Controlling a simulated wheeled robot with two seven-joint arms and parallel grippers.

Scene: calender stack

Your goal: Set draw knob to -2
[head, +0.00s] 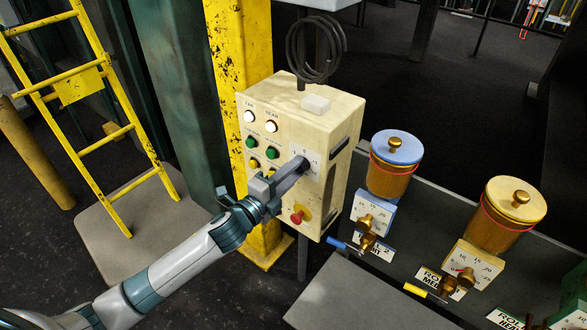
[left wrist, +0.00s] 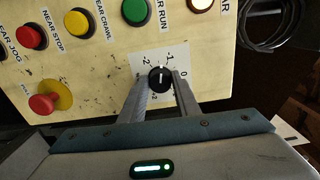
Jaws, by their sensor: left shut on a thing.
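The draw knob (left wrist: 160,80) is a small black round knob on a white scale plate (left wrist: 147,52) in the left wrist view. Its white line points up in that picture, between the marks that read 2 and 1; small signs are hard to read. My left gripper (head: 301,164) reaches the front of the cream control box (head: 330,105) in the head view. Its two fingers (left wrist: 160,84) stand on either side of the knob and are shut on it. In the head view the gripper hides the knob. My right gripper is not in view.
Green buttons (left wrist: 136,11), yellow buttons (left wrist: 78,22) and a red mushroom button (left wrist: 43,103) sit close by on the panel. A yellow post (head: 240,50) stands behind the box. Pots with blue (head: 398,146) and yellow (head: 515,199) lids stand to the right.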

